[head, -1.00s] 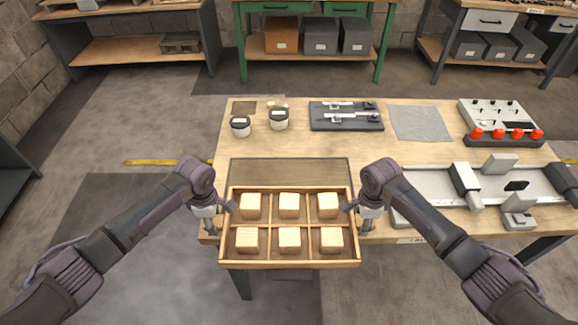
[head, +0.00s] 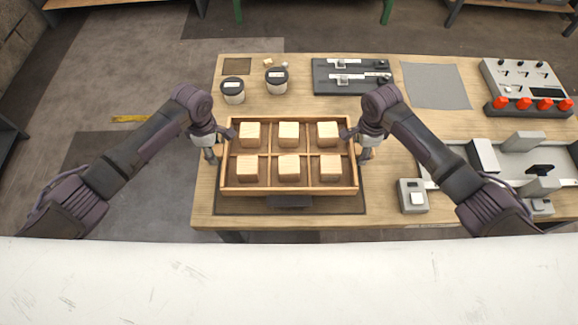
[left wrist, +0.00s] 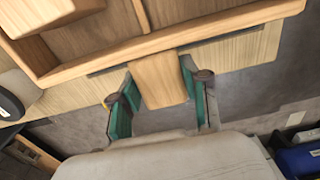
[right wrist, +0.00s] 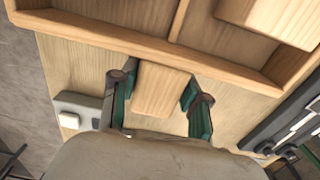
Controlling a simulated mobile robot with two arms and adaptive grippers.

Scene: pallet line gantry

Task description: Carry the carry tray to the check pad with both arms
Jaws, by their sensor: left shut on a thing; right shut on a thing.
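The wooden carry tray (head: 290,192) has six compartments, each with a pale wooden cube (head: 289,168). It appears level, over a dark brown pad (head: 235,205) at the table's front edge, which looks like the check pad. The pad's front strip shows below the tray. I cannot tell whether the tray touches it. My left gripper (head: 222,143) is shut on the tray's left handle (left wrist: 158,82). My right gripper (head: 355,143) is shut on the tray's right handle (right wrist: 158,90). Both wrist views show the handle between the fingers.
Two dark-lidded jars (head: 233,90) stand behind the tray at left. A black fixture plate (head: 352,87) and a grey mat (head: 435,86) lie farther back. A control box with red buttons (head: 528,85) and a rail with devices (head: 500,165) occupy the right.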

